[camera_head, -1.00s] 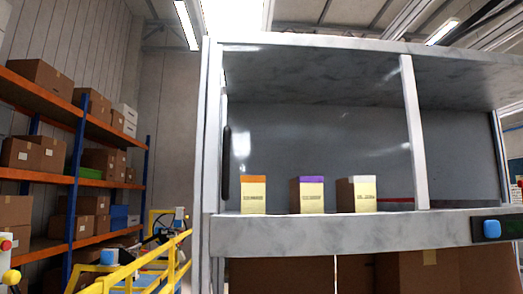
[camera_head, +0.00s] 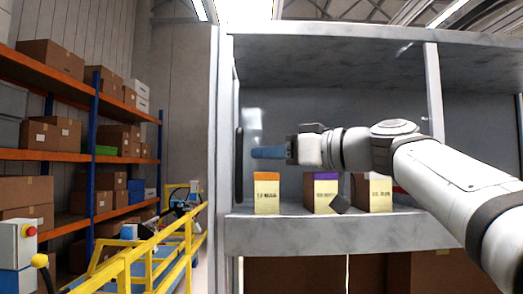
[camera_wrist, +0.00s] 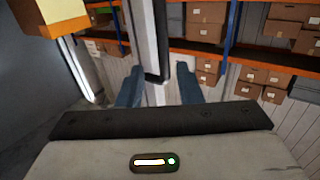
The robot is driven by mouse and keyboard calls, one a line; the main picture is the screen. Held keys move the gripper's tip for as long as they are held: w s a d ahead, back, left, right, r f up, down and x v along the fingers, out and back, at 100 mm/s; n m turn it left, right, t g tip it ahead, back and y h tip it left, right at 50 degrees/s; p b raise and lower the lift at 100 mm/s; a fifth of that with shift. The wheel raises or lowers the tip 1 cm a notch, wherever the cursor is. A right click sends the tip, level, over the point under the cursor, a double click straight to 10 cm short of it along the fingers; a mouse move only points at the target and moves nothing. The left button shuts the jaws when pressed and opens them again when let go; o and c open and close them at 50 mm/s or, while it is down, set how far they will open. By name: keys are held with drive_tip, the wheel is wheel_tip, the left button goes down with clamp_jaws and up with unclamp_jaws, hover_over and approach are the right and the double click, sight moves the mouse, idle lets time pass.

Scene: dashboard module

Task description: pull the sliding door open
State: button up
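The sliding door's black upright handle (camera_head: 239,155) is at the left end of the grey cabinet (camera_head: 330,235) in the head view. The door panel itself is hard to make out. My gripper (camera_head: 254,152) reaches in from the right, with its blue fingers pointing left at the handle, a small gap apart. In the wrist view my gripper (camera_wrist: 155,70) is open and empty. The dark handle (camera_wrist: 163,40) shows between and beyond the two blue fingers, next to a pale upright post (camera_wrist: 143,30). I cannot see any finger touching the handle.
Boxes with orange (camera_head: 267,195), purple (camera_head: 321,190) and white (camera_head: 374,195) tops stand on the cabinet shelf below my arm. A yellow railing (camera_head: 150,262) and a rack of cartons (camera_head: 70,155) are at the left. A cabinet post (camera_head: 434,90) stands behind my arm.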

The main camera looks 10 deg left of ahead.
drive_tip(key=p+x, duration=0.3)
drive_tip(key=x, duration=0.4)
drive_tip(key=shift+a+r, duration=0.15)
drive_tip(key=shift+a, duration=0.15)
drive_tip(key=shift+c, duration=0.4)
drive_tip(key=shift+a, duration=0.1)
drive_tip(key=c, duration=0.3)
clamp_jaws()
